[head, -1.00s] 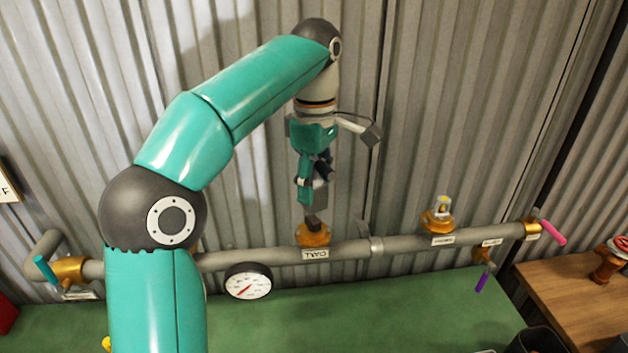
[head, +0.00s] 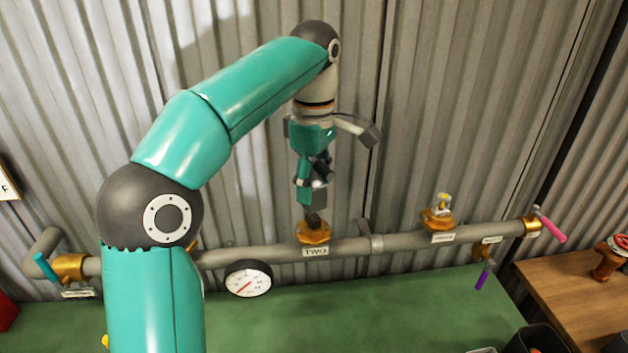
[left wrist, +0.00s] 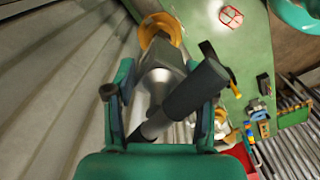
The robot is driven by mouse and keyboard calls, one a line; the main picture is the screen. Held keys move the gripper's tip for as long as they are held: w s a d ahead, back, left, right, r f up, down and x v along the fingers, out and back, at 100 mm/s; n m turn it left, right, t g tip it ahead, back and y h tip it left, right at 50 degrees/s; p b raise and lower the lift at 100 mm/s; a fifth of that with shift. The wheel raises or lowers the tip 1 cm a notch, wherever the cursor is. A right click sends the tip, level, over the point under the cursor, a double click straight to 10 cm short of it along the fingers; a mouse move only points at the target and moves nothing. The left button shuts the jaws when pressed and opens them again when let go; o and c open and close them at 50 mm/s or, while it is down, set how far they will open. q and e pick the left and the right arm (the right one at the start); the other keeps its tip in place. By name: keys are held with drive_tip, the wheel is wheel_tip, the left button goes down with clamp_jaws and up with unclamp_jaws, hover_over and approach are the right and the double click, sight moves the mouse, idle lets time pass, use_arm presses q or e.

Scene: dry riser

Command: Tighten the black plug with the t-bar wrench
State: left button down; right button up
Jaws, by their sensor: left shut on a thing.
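My left gripper (head: 311,188) points down over the pipe and is shut on the t-bar wrench. In the left wrist view the wrench (left wrist: 192,90) shows a dark cross bar lying slantwise between the fingers, with a grey shaft leading towards a brass fitting (left wrist: 157,28). In the head view the gripper stands right above the brass fitting labelled TWO (head: 313,233). A small dark piece (head: 312,220) sits on that fitting below the gripper. I cannot tell whether it is the black plug or the wrench's end. My right gripper is not in view.
The grey pipe (head: 405,243) runs along the corrugated wall. It carries a pressure gauge (head: 248,280), another brass fitting (head: 438,217) and valves with teal, pink (head: 550,229) and purple handles. The green surface (head: 380,300) below is mostly clear. A wooden table (head: 570,290) stands at right.

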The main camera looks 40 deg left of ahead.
sight(314, 216)
use_arm(q)
drive_tip(key=shift+f+b, duration=1.5)
drive_tip(key=shift+f, duration=0.45)
drive_tip(key=shift+f+b, duration=0.55)
drive_tip(key=shift+f, duration=0.1)
drive_tip(key=shift+r, duration=0.1)
drive_tip(key=shift+r+p, duration=2.5)
drive_tip(key=shift+p, duration=0.3)
drive_tip(key=shift+p, duration=0.35)
drive_tip(key=shift+f+b, duration=1.65)
drive_tip(key=shift+f, duration=0.6)
